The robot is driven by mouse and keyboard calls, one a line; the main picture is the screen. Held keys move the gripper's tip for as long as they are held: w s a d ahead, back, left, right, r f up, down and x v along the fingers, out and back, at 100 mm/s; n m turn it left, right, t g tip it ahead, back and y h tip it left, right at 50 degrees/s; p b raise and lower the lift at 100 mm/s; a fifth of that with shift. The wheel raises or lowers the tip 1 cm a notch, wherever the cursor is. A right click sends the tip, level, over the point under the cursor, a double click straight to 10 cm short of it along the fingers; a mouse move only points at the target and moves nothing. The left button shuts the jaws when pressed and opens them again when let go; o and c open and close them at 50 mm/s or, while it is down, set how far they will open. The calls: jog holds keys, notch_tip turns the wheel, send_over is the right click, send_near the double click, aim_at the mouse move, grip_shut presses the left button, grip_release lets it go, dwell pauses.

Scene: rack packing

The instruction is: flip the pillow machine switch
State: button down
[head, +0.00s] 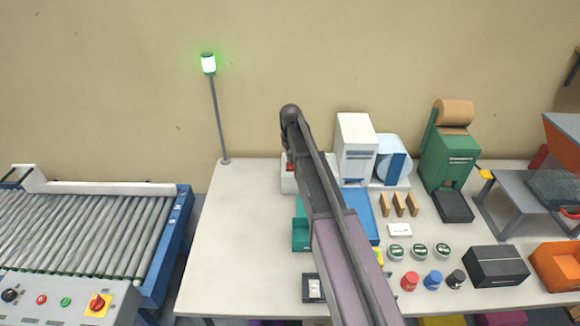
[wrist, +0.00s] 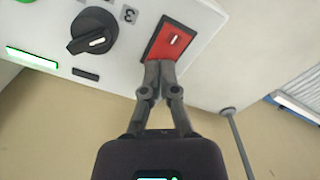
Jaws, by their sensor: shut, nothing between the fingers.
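In the wrist view, a red rocker switch (wrist: 168,42) with a white mark sits in a dark frame on a white panel (wrist: 120,85). My gripper (wrist: 160,66) is shut and empty, its fingertips at the lower edge of the switch; I cannot tell if they touch it. A black rotary knob (wrist: 93,32) is left of the switch. In the head view, a white machine (head: 355,135) with a film roll (head: 392,160) stands at the table's back. A white box with a red patch (head: 290,169) shows beside my arm, which hides much of it and my gripper.
A lamp post (head: 216,110) glowing green stands at the table's back left. The left of the table (head: 235,245) is clear. A green paper dispenser (head: 450,150), tape rolls, bottles and boxes crowd the right. A roller conveyor (head: 90,187) stands left of the table.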

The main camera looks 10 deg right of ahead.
jog(key=shift+f, duration=0.25)
jog(key=shift+r, duration=0.1)
jog(key=shift+r+p, duration=3.4)
jog(key=shift+r, duration=0.1)
jog(key=s+f+m+b, duration=0.2)
jog(key=s, duration=1.3)
jog(key=s+f+m+b, duration=0.1)
jog(key=s+f+b, duration=0.1)
jog(key=s, duration=1.4)
jog(key=shift+s+a+m, duration=0.15)
jog(key=shift+m, duration=0.25)
jog(key=c, duration=1.4)
grip_release()
jog(key=shift+f, duration=0.1)
